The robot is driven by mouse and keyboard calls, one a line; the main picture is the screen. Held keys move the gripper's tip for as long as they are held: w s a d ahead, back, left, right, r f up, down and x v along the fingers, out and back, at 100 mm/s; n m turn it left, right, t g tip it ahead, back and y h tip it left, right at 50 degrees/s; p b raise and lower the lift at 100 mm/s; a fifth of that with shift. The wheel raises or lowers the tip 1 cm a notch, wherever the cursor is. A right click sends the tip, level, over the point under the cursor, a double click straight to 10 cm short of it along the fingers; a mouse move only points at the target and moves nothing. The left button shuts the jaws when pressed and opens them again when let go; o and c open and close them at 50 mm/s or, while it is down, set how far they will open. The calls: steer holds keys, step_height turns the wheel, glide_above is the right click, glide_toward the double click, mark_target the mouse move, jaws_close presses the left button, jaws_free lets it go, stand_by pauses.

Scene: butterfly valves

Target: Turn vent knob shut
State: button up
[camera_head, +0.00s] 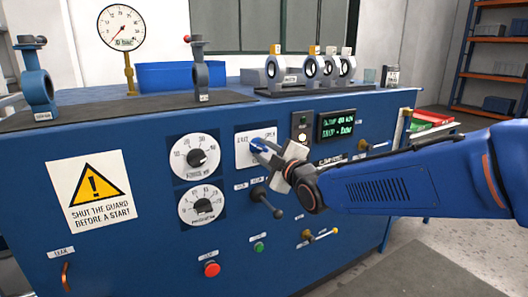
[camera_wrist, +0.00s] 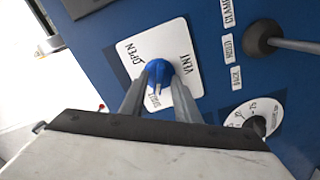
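The vent knob (camera_wrist: 160,71) is blue and round and sits on a white plate (camera_wrist: 125,48) marked OPEN, VENT and SHUT. A pale line on the knob appears to point towards the SHUT lettering, which is partly between my fingers. My gripper (camera_wrist: 159,84) has one grey finger on each side of the knob, with no clear gap, and looks shut on it. In the head view the knob (camera_head: 257,144) shows as a bit of blue at the tip of my gripper (camera_head: 266,150), on the front of the blue cabinet.
A black lever (camera_head: 266,197) sticks out just below the vent plate. Two white dials (camera_head: 195,156) are to its left, and a lit display (camera_head: 336,124) to its right. A red button (camera_head: 212,269) and a green button (camera_head: 259,247) are lower down. Valves stand on top.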

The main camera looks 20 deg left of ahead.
steer(key=v, duration=1.7)
steer(key=shift+s, duration=0.2)
steer(key=shift+d, duration=0.15)
steer(key=d+f+m+h, duration=0.5)
steer(key=d+m, duration=0.1)
steer(key=d, duration=0.7)
steer(key=d+f+m+h, duration=0.4)
steer(key=d+m+h, duration=0.1)
steer(key=d, duration=0.7)
steer(key=s+d+f+m+g+h, duration=0.2)
steer(key=s+d+f+m+g, duration=0.1)
steer(key=s+d, duration=0.5)
steer(key=s+d+f+m+g+h, duration=0.1)
steer(key=s+d+f+m+g, duration=0.2)
steer(key=s+d+f+m, duration=0.3)
steer(key=s+d+m, duration=0.2)
steer(key=s, duration=0.2)
steer(key=shift+d+f+g+h, duration=0.35)
steer(key=shift+g+h, duration=0.05)
steer(key=shift+s, duration=0.1)
